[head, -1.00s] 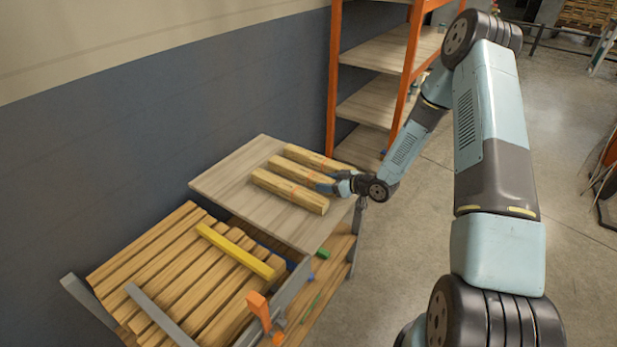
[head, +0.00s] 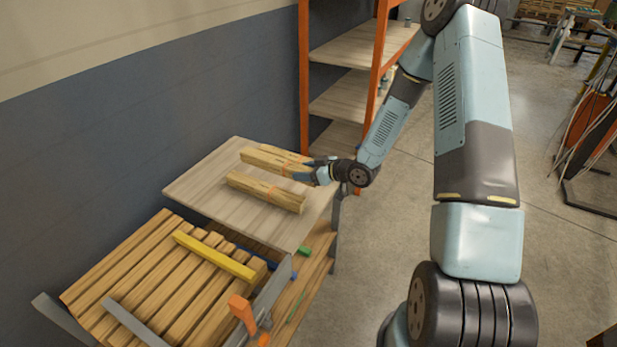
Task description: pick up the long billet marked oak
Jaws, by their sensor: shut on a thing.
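Three long billets are in the head view, with faint orange marks too small to read, so I cannot tell which is marked oak. My gripper (head: 308,172) is shut on the middle billet (head: 262,162) near its right end. That billet looks raised a little above the grey-brown board top (head: 203,186) and partly hides the rear billet (head: 286,153). The front billet (head: 262,192) lies on the board, apart from my gripper. The fingertips are small and partly hidden.
A rack of planks (head: 150,275) with a yellow bar (head: 214,255) across it and an orange clamp (head: 242,314) stands in front. An orange-framed shelf (head: 378,90) stands behind the table. The wall is close on the left; open floor lies right.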

